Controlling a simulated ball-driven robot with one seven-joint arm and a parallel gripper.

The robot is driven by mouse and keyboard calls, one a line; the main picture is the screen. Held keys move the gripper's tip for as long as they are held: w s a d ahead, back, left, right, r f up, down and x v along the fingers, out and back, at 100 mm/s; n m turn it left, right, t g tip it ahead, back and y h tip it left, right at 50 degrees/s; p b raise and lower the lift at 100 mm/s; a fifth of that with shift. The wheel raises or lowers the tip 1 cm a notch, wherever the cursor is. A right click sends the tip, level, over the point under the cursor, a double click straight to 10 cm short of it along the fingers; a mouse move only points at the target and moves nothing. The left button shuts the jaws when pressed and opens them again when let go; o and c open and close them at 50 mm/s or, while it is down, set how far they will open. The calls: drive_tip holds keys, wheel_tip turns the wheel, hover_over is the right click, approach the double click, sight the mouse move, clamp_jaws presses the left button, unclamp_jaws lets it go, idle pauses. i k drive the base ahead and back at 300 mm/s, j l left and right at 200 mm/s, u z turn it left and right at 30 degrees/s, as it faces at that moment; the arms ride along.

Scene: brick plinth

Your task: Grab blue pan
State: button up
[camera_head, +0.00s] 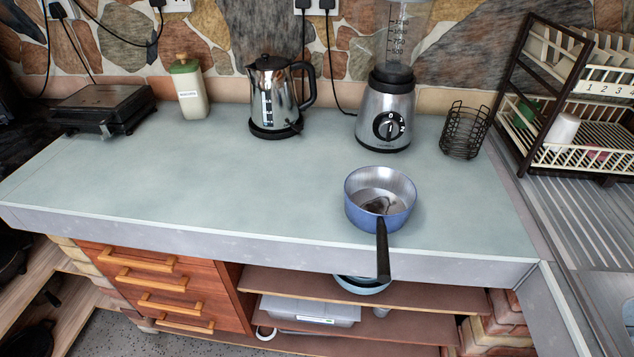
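The blue pan (359,217) stands upright on the grey-green countertop (240,185), right of centre and near the front edge. It has a blue outside, a silver inside with a dark patch at the bottom, and a dark handle (383,255). The handle points toward me and reaches out over the counter's front edge. My gripper is not in view, so its place relative to the pan and whether it is open cannot be seen.
Behind the pan stand a kettle (272,95), a blender (384,115) and a wire basket (464,130). A dish rack (560,95) stands at right. Shelves (290,283) and drawers (160,285) lie below. The counter left of the pan is clear.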

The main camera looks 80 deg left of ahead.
sight(379, 200)
drive_tip(key=u, duration=1.5)
